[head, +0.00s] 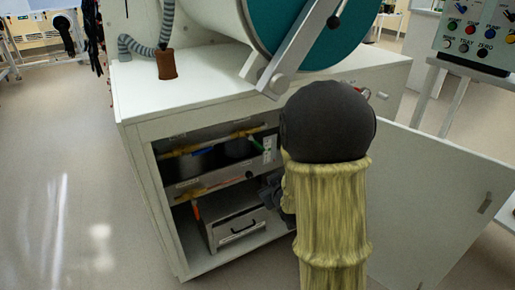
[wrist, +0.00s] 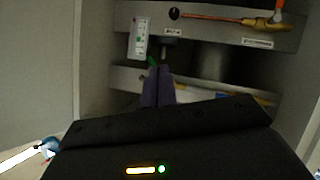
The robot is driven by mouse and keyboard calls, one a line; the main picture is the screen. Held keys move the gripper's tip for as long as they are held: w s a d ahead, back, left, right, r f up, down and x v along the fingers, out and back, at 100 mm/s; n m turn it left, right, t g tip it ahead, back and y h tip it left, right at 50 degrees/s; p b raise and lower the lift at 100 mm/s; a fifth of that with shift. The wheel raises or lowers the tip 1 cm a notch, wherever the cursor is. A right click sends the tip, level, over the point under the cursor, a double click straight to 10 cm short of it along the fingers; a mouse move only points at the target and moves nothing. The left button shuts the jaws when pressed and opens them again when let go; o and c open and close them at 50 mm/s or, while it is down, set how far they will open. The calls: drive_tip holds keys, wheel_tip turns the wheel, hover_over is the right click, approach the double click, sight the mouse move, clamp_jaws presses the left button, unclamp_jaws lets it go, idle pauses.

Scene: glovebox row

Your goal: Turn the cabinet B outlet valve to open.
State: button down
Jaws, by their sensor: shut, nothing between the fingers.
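The open cabinet (head: 140,140) holds pipes with valves on two levels. In the wrist view, which looks upside down, a yellow valve with an orange lever (wrist: 278,10) sits on a copper pipe (wrist: 215,17). Another pipe has a yellow fitting (wrist: 262,100), partly hidden by my gripper. A green handle (wrist: 152,61) shows just beyond my fingertips; I cannot tell whether they touch. The labels are too small to read, so I cannot tell which valve is the outlet. My gripper (wrist: 158,70) is shut and empty, pointing into the cabinet; the head view shows part of it (head: 270,190).
The open door (head: 440,195) stands right of my arm. A grey drawer box (head: 235,222) is low inside. A control panel (head: 480,35) stands at the right. Floor is clear at left.

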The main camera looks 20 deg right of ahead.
drive_tip(key=s+a+r+m+g+p, duration=0.1)
drive_tip(key=s+a+r+g+p, duration=0.1)
drive_tip(key=s, duration=0.4)
drive_tip(key=s+a+r+m+g+p, duration=0.1)
drive_tip(key=s+a+r+g+p, duration=0.1)
drive_tip(key=s, duration=0.4)
drive_tip(key=s+a+r+m+g+y+p, duration=0.1)
drive_tip(key=s+a+r+g+p, duration=0.2)
drive_tip(key=s+a+g+p, duration=0.1)
drive_tip(key=s+g+p, duration=0.1)
drive_tip(key=s+g, duration=0.1)
drive_tip(key=s, duration=0.1)
drive_tip(key=shift+a, duration=0.15)
